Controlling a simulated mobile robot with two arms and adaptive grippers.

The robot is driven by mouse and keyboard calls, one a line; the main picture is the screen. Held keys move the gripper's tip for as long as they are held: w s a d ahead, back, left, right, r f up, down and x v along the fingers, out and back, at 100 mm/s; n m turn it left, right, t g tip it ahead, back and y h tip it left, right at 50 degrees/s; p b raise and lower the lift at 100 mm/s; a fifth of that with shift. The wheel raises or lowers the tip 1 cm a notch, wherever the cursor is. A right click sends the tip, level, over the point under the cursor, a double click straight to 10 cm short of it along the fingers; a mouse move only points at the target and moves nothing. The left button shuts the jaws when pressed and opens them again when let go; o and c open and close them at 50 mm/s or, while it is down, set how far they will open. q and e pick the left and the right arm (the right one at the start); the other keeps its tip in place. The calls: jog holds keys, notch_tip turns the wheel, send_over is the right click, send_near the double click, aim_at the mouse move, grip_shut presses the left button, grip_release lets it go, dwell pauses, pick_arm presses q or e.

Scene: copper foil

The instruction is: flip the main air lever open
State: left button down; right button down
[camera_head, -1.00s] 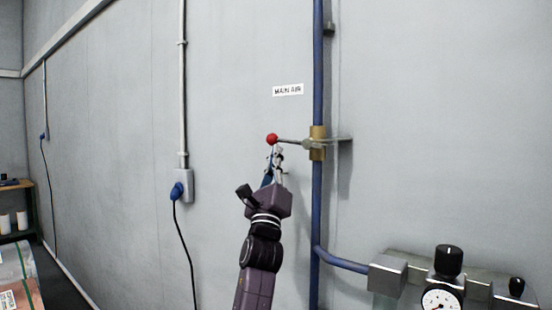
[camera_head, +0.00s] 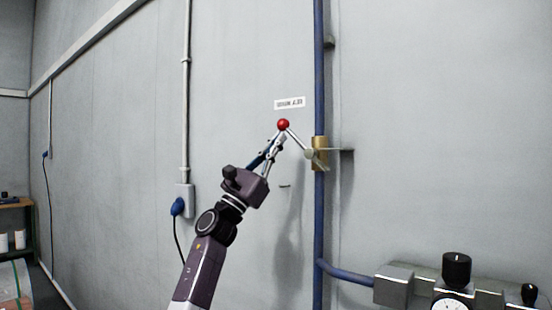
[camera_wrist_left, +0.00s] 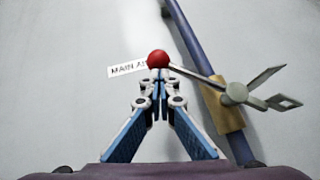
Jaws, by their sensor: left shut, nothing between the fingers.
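The main air lever is a grey bar (camera_head: 297,138) with a red ball knob (camera_head: 283,124) at its end. It pivots at a brass valve body (camera_head: 320,153) on the vertical blue pipe (camera_head: 319,80). The lever slants up and to the left from the valve. My left gripper (camera_head: 281,136) is shut and empty, its fingertips right at the underside of the red knob. In the left wrist view the closed fingertips (camera_wrist_left: 159,74) meet just below the knob (camera_wrist_left: 158,59), seemingly touching it. My right gripper is not in view.
A white label reading MAIN AIR (camera_wrist_left: 127,69) is on the grey wall behind the knob. A blue plug in a socket box (camera_head: 184,200) is to the left. A regulator with a gauge and black knobs (camera_head: 456,270) is at the lower right.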

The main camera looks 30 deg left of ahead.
aim_at(286, 121)
pick_arm(q)
jog(key=d+r+m+g+h+p, duration=0.1)
jog(key=m+g+h+p, duration=0.1)
jog(key=m+g, duration=0.1)
jog(key=r+m+g+h+p, duration=0.2)
jog(key=m+g+h, duration=0.1)
jog(key=m, duration=0.2)
jog(key=d+r+m+g+h+p, duration=0.1)
jog(key=r+m+g+h+p, duration=0.1)
jog(key=m+g+h, duration=0.1)
jog(key=shift+s+d+m, duration=0.2)
jog(key=shift+d+m, duration=0.15)
jog(key=shift+m, duration=0.45)
jog(key=shift+d+r+m+g+p, duration=0.2)
jog(key=shift+d+m+g+p, duration=0.75)
jog(key=shift+p, duration=0.5)
jog(key=shift+s+d, duration=0.1)
jog(key=shift+d, duration=0.1)
